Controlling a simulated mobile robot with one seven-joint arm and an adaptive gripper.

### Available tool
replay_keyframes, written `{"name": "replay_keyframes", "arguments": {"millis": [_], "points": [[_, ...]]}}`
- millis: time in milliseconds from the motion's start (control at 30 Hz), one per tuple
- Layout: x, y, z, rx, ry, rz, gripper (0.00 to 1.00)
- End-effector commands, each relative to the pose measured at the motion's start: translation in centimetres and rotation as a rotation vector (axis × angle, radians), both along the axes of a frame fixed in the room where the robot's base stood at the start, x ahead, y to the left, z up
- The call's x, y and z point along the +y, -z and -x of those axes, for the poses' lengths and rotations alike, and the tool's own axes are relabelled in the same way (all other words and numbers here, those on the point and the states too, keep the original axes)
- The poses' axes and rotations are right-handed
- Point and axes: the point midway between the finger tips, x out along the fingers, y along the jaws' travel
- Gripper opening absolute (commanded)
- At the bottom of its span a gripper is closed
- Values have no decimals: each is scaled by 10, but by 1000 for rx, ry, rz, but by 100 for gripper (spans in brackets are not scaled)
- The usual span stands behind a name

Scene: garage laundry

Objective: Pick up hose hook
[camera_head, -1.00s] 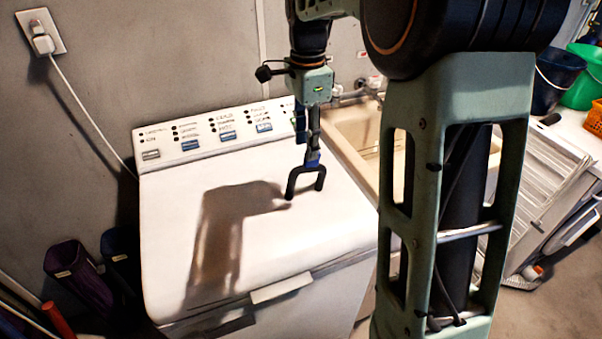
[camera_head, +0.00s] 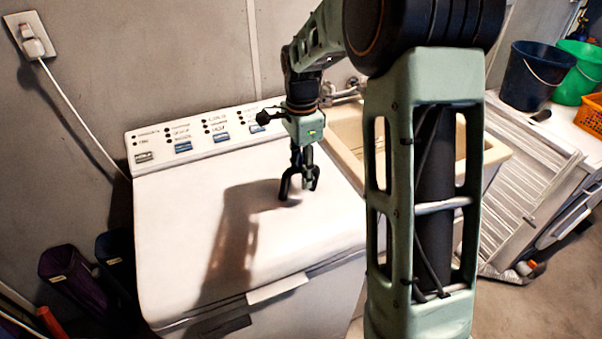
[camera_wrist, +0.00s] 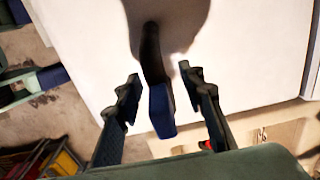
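The hose hook (camera_wrist: 162,110) is a dark, curved piece with a blue end. In the wrist view it lies between my two fingers, its blue end towards the camera and its dark part reaching over the white lid. In the head view a dark prong of the hook (camera_head: 284,189) shows at the washer lid, just left of my fingers; the rest is largely hidden by them. My gripper (camera_head: 302,180) is low over the lid, around the hook. In the wrist view my gripper (camera_wrist: 158,73) is open, with a gap between each finger and the hook.
The hook is over the white washing machine's lid (camera_head: 180,240), with its control panel (camera_head: 200,135) behind. A beige sink (camera_head: 350,125) is at the right. Blue (camera_head: 530,80) and green (camera_head: 580,70) buckets stand farther right. The left of the lid is clear.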

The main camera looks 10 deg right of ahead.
Motion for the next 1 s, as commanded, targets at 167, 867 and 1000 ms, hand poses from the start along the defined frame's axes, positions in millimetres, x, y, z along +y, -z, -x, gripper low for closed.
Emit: {"name": "replay_keyframes", "arguments": {"millis": [167,867,1000], "points": [[0,0,0,0,0,0,21],[0,-10,0,-1,1,1,0],[0,-30,-1,-4,1,1,0]]}}
